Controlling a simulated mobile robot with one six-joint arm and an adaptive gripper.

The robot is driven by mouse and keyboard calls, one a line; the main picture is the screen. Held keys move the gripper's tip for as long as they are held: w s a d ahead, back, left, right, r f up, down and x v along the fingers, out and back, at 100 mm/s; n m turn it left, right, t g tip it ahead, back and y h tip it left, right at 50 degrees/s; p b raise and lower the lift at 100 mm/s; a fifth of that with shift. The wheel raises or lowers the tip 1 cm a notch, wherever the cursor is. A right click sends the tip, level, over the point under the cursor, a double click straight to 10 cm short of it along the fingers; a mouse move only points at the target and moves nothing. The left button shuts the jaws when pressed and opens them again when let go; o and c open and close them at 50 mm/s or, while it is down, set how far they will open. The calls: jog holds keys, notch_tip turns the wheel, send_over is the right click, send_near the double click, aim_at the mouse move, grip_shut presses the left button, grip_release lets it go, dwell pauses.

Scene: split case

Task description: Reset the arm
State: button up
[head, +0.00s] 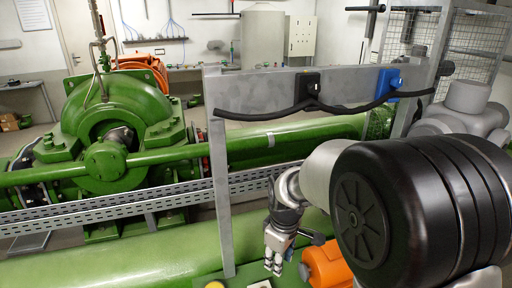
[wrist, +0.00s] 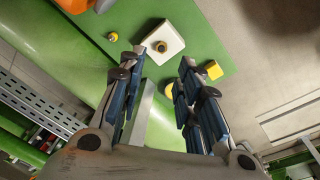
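My gripper (head: 275,262) hangs at the lower middle of the head view, pointing down in front of the green machinery. In the wrist view my gripper (wrist: 162,57) has its two fingers apart with a gap between them. Nothing is held between the fingers. My arm's large black and grey links fill the right of the head view and hide what lies behind them.
Below the gripper is a green surface (wrist: 205,40) with a white block (wrist: 162,41) and yellow pieces (wrist: 213,70). An orange part (head: 328,266) is right of the gripper. A grey post (head: 220,190) and perforated tray (head: 90,217) stand left; a black cable (head: 270,115) hangs above.

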jog(key=s+d+r+m+t, duration=0.2)
jog(key=s+d+r+m, duration=0.3)
jog(key=s+r, duration=0.55)
jog(key=s+d+r+m, duration=0.1)
jog(key=s+m, duration=0.1)
jog(key=s, duration=0.4)
jog(key=s+d+r+m+t, duration=0.1)
jog(key=s+d+r+m, duration=0.1)
jog(key=s, duration=0.5)
jog(key=shift+s+m+b, duration=0.2)
jog(key=shift+m+b, duration=0.25)
jog(key=shift+m, duration=0.35)
